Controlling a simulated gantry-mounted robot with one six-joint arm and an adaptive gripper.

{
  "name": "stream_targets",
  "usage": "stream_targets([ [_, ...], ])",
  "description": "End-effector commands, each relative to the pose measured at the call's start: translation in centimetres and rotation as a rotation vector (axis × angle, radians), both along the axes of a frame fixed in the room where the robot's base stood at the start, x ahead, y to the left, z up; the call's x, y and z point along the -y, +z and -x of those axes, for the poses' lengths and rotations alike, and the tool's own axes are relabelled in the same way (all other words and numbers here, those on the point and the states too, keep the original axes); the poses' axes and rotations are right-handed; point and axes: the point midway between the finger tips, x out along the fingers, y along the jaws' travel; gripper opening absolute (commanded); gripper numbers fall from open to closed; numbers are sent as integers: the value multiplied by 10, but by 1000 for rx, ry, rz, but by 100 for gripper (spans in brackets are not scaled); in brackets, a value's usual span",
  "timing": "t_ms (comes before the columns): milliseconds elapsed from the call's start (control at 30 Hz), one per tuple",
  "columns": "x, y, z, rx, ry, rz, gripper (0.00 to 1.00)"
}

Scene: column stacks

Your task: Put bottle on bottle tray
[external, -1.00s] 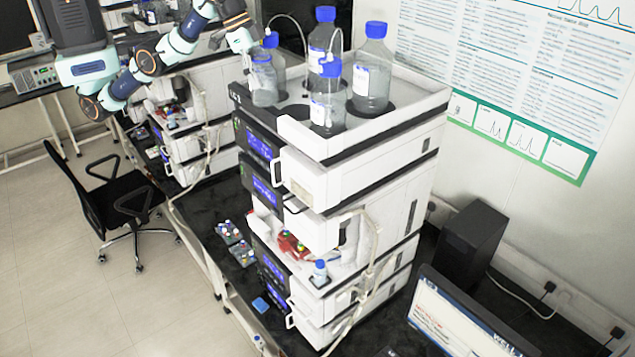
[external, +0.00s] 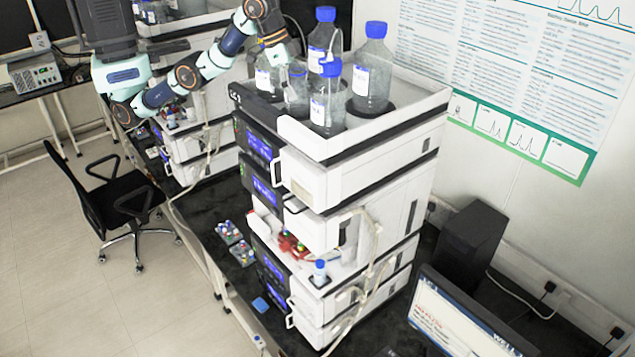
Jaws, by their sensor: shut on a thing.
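My gripper (external: 284,62) comes down from the upper left and is shut on a small clear bottle (external: 297,94), holding it by its top. The cap is mostly hidden by the fingers. The bottle tray (external: 305,141) is the white-rimmed tray on top of the instrument stack. The held bottle is over the tray's left part, among the standing bottles. I cannot tell whether its base touches the tray.
Blue-capped bottles stand close around it: one at the front (external: 328,105), one tall at the back (external: 323,40), one large at right (external: 373,72), and one partly hidden at left (external: 267,78). Thin tubing runs among them.

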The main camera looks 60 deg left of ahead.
Motion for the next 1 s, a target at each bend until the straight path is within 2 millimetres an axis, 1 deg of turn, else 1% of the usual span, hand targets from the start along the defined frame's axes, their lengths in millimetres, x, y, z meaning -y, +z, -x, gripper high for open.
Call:
stream_targets([
  [33, 0, 3, 0, 1, 0, 1, 15],
  [133, 0, 3, 0, 1, 0, 1, 15],
  [267, 0, -1, 0, 1, 0, 1, 15],
  [300, 0, -1, 0, 0, 0, 0, 74],
  [433, 0, -1, 0, 0, 0, 0, 96],
  [767, 0, 1, 0, 0, 0, 0, 96],
  [867, -2, 12, 2, 1, 0, 1, 96],
  [1000, -9, 39, 9, 1, 0, 1, 96],
])
